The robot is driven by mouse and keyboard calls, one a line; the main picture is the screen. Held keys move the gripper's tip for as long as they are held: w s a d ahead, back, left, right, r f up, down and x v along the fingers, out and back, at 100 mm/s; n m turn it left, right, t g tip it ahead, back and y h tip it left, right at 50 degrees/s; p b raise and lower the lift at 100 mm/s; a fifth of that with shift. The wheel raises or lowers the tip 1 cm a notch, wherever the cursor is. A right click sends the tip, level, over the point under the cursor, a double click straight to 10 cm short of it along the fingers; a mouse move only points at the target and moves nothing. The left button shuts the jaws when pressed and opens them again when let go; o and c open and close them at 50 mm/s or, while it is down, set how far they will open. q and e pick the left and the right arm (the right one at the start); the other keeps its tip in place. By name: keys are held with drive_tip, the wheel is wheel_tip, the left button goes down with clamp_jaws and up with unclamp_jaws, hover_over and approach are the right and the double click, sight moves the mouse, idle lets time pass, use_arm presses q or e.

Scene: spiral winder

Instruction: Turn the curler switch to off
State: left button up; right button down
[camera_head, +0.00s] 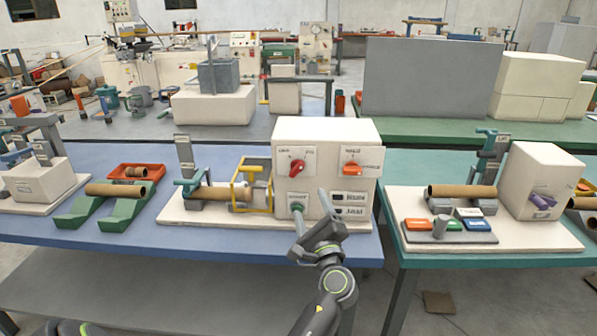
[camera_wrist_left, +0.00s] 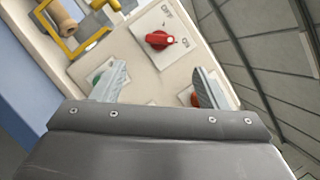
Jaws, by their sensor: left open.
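A cream machine box (camera_head: 330,132) stands on the blue table with a red rotary knob (camera_head: 297,168) at upper left and an orange switch (camera_head: 353,170) at upper right of its front. Which one is the curler switch is hard to read from the small labels. A green round button (camera_head: 297,209) sits below the red knob. My left gripper (camera_head: 316,218) is open and empty in front of the lower panel. In the left wrist view the red knob (camera_wrist_left: 160,40) lies beyond and between the fingertips (camera_wrist_left: 160,88), apart from them; the orange switch (camera_wrist_left: 195,99) is partly hidden behind a finger.
A yellow frame (camera_head: 250,188) and a cardboard tube (camera_head: 210,193) are left of the box. A green cradle (camera_head: 85,208) holds another tube farther left. A second machine (camera_head: 545,180) stands on the green table at right. The blue table's front strip is clear.

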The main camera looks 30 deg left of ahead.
sight(298, 173)
use_arm(q)
drive_tip(key=p+x, duration=0.2)
drive_tip(key=x, duration=1)
drive_tip(key=shift+a, duration=0.1)
drive_tip(key=c, duration=1)
